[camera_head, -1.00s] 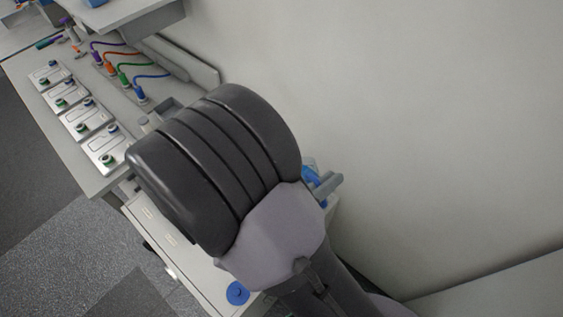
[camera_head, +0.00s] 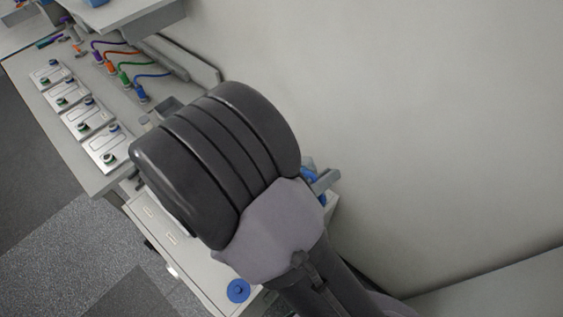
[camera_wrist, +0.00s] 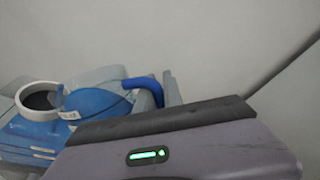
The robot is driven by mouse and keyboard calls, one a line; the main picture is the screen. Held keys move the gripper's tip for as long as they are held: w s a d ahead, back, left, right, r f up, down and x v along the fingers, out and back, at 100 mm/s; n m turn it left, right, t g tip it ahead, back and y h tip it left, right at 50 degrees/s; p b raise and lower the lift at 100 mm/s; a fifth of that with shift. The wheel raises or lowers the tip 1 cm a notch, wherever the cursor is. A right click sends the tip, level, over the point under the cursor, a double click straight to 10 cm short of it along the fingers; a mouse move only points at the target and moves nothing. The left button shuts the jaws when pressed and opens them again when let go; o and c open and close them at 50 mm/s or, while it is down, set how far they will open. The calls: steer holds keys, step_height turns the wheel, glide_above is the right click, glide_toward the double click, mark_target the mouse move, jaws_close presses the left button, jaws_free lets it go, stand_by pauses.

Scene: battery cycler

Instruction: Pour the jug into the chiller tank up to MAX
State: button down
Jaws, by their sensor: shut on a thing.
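The jug (camera_wrist: 100,104) is clear with blue in it and has a blue handle (camera_wrist: 147,86). My gripper (camera_wrist: 173,88) is shut on the handle in the wrist view. In the head view my gripper (camera_head: 326,181) and a bit of the blue jug (camera_head: 309,172) show past my arm, which hides the rest. A white ring with a dark opening (camera_wrist: 38,97) lies at the left of the wrist view, close to the jug's clear upper part. I cannot tell whether liquid is flowing. The chiller (camera_head: 190,252) appears to be the white cabinet below my arm; no MAX mark or level is visible.
A round blue cap (camera_head: 238,291) lies on the cabinet top. A bare wall (camera_head: 420,120) rises close to the right of my arm.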

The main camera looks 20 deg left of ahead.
steer(key=shift+w+a+r+n, duration=0.1)
steer(key=shift+w+a+n, duration=0.1)
steer(key=shift+a+n, duration=0.1)
stand_by(0.4)
steer(key=shift+w+a+r+n+g+p, duration=0.2)
steer(key=shift+r+n+p, duration=0.2)
steer(key=shift+p, duration=0.25)
steer(key=shift+w+a+r+n+g+p, duration=0.15)
steer(key=shift+r+n+p, duration=0.2)
steer(key=shift+p, duration=0.3)
stand_by(1.2)
steer(key=shift+a, duration=0.1)
steer(key=shift+w+p, duration=0.1)
steer(key=shift+p, duration=0.2)
steer(key=shift+a, duration=0.1)
steer(key=shift+w+n, duration=0.1)
steer(key=shift+n, duration=0.15)
steer(key=shift+a+p, duration=0.1)
steer(key=shift+p, duration=0.3)
stand_by(0.3)
